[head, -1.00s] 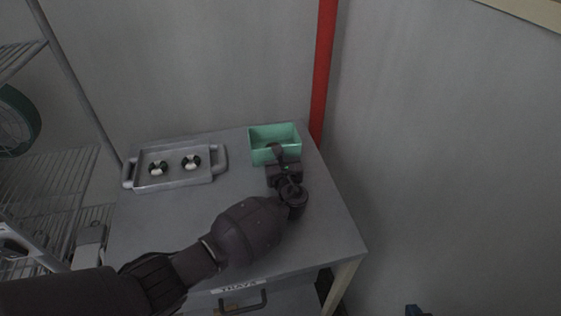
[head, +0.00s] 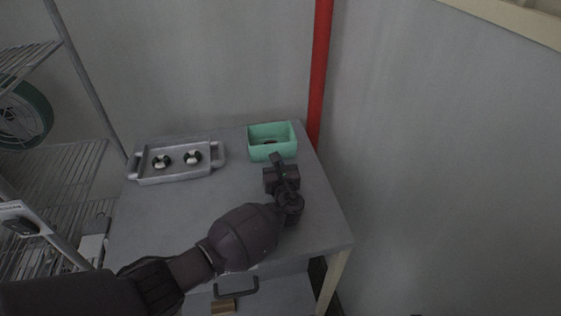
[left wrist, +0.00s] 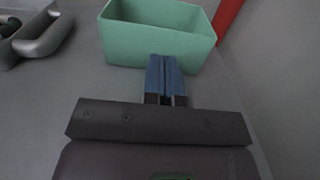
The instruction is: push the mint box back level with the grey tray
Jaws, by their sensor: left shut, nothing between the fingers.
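The mint box (head: 272,152) is an open, upright box at the back right of the grey table. It also shows in the left wrist view (left wrist: 155,42). The grey tray (head: 178,178) with two handles lies to its left, with a clear gap between them. The box's back rim looks near the table's back edge. My left gripper (head: 276,157) is shut and empty, its blue fingertips (left wrist: 164,62) at the box's front wall. I cannot tell whether they touch it. My right gripper is not in view.
Two black-and-white round pieces (head: 178,160) sit in the tray. A red pipe (head: 318,80) stands behind the table's back right corner. A wire shelf (head: 50,175) is at left. The table top (head: 165,215) before the tray is clear.

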